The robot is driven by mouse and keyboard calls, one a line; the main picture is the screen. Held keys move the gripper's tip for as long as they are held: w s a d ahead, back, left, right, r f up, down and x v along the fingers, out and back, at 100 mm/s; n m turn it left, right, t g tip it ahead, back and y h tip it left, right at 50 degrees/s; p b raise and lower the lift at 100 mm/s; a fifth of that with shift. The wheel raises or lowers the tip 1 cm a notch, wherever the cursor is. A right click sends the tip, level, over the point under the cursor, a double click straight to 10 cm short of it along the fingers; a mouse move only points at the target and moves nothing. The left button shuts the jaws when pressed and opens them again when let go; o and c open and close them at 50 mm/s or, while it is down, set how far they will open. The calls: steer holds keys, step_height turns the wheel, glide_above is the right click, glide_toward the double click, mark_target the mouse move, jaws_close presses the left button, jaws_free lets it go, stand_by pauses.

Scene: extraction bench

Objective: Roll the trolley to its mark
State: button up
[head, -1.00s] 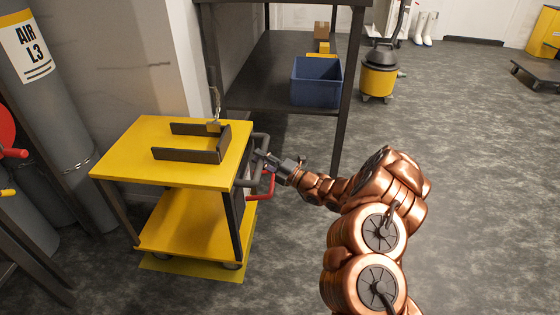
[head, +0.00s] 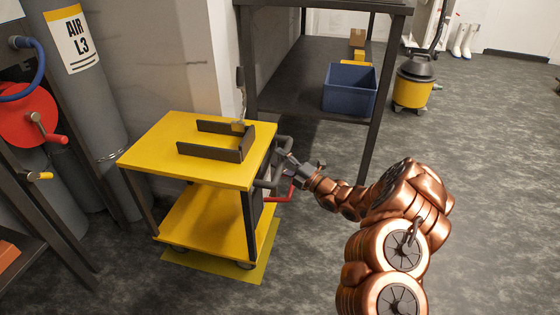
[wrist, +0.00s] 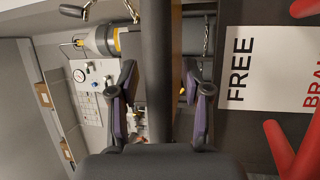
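The yellow trolley (head: 150,148) stands left of centre in the head view, with a dark bracket (head: 215,150) on its top. A yellow floor mark (head: 215,268) lies under it, showing along its near and right sides. My gripper (head: 285,163) is at the dark handle (head: 279,142) on the trolley's right side. In the wrist view, a dark bar (wrist: 157,70) runs between the purple-padded fingers of my gripper (wrist: 158,108), with gaps on both sides. A red lever (head: 280,198) sits below the handle. Red bars and a placard (wrist: 265,60) reading FREE show in the wrist view.
A dark bench (head: 300,105) with a blue crate (head: 349,88) stands behind the trolley. Gas cylinders (head: 85,85) and a red reel (head: 25,115) stand at left. A yellow vacuum (head: 412,92) is at the back. The floor at right is clear.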

steer(key=shift+d, duration=0.1)
steer(key=shift+s+d+f, duration=0.1)
steer(key=shift+s+d, duration=0.15)
steer(key=shift+d, duration=0.15)
steer(key=v, duration=1.1)
